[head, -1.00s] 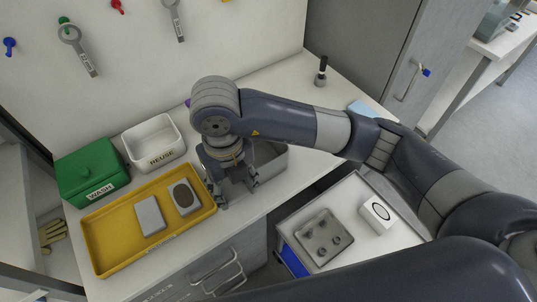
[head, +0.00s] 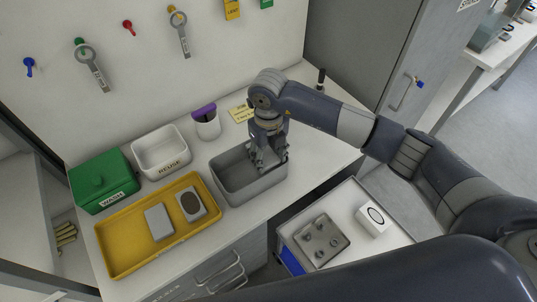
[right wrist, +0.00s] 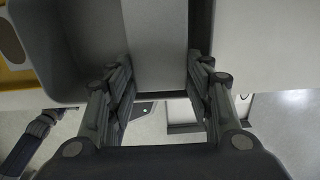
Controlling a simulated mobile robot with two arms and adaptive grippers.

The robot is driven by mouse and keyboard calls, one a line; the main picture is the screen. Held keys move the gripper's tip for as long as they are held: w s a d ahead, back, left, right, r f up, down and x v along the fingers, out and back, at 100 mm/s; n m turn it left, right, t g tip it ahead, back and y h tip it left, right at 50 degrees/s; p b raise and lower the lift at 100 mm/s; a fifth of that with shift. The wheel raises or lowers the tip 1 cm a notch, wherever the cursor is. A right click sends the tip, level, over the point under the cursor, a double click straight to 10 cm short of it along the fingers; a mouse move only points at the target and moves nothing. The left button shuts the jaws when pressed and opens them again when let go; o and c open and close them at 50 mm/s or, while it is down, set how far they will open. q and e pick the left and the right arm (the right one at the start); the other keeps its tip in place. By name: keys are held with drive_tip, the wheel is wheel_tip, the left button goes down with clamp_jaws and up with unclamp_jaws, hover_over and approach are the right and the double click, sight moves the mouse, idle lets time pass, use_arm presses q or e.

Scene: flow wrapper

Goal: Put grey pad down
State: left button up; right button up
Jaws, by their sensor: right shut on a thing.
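My right gripper (head: 270,158) points down over the back right part of an open grey bin (head: 236,196). In the right wrist view its fingers (right wrist: 158,88) are on both sides of a light grey flat piece (right wrist: 156,42), seemingly the grey pad. The bin's dark inside (right wrist: 85,45) shows beside it. The head view hides the piece behind the fingers; I cannot tell if it touches the bin. Another plain grey pad (head: 159,222) and a pad with a dark oval (head: 192,204) lie in the yellow tray (head: 120,263). My left gripper is not seen.
A green WASH box (head: 102,180), a white REUSE bin (head: 163,153) and a white cup with a purple item (head: 207,125) stand behind. A yellow note (head: 241,114) lies near my right gripper. A side cart bears a metal plate (head: 320,240) and a white box (head: 372,221).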

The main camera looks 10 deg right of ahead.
drive_tip(key=shift+f, duration=0.65)
drive_tip(key=shift+f+b, duration=0.55)
drive_tip(key=shift+f, duration=0.1)
drive_tip(key=o, duration=0.5)
drive_tip(key=shift+r, duration=0.2)
